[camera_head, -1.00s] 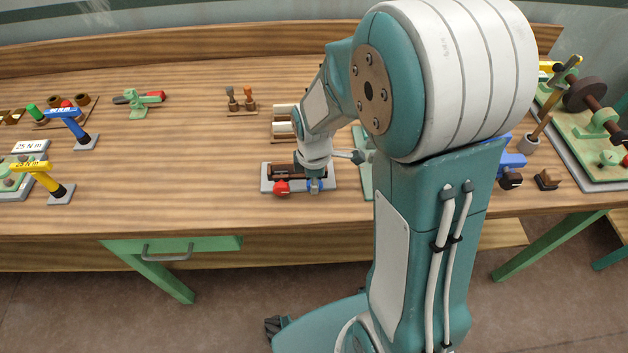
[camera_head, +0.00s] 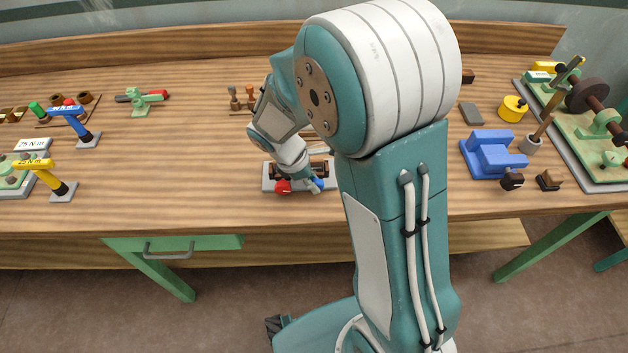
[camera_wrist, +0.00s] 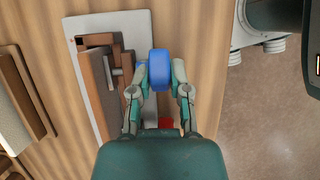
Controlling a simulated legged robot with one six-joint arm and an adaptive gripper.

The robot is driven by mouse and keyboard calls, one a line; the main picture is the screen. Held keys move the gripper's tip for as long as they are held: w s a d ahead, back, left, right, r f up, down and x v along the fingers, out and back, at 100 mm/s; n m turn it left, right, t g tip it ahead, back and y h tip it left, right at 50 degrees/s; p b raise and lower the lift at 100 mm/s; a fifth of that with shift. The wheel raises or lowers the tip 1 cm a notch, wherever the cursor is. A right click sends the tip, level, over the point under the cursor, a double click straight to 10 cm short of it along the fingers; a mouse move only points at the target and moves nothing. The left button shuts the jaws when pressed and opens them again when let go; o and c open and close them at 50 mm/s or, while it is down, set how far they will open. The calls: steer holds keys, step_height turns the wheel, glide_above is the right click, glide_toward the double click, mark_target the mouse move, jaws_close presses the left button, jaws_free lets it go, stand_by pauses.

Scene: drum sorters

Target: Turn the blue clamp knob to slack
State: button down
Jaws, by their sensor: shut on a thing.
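The blue clamp knob (camera_wrist: 159,68) is between the fingers of my gripper (camera_wrist: 160,75) in the wrist view, with a finger against each side. In the head view my gripper (camera_head: 314,185) is at the front of a clamp on a light grey plate (camera_head: 268,178), and a bit of the blue knob (camera_head: 319,183) shows beside it. A red knob (camera_head: 283,187) is on the same clamp to the left; in the wrist view only a little of the red knob (camera_wrist: 166,123) shows near the palm. The brown clamp body (camera_wrist: 95,75) lies left of my fingers.
A blue block (camera_head: 492,155), a yellow can (camera_head: 513,108) and a green-based machine (camera_head: 590,140) stand on the bench to the right. Blue and yellow torque tools (camera_head: 68,122) stand at the left.

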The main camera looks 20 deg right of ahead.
steer(key=shift+w+a+f+g+h, duration=0.1)
steer(key=shift+g+h, duration=0.05)
steer(key=shift+h, duration=0.55)
steer(key=shift+w+a+r+g+h, duration=0.1)
steer(key=shift+g+h, duration=0.1)
steer(key=shift+h, duration=0.5)
steer(key=shift+w+a+f+g+h, duration=0.1)
steer(key=shift+g+h, duration=0.05)
steer(key=shift+h, duration=0.55)
steer(key=c, duration=0.6)
jaws_free()
steer(key=v, duration=1.2)
steer(key=shift+a+f, duration=0.1)
steer(key=shift+f, duration=0.05)
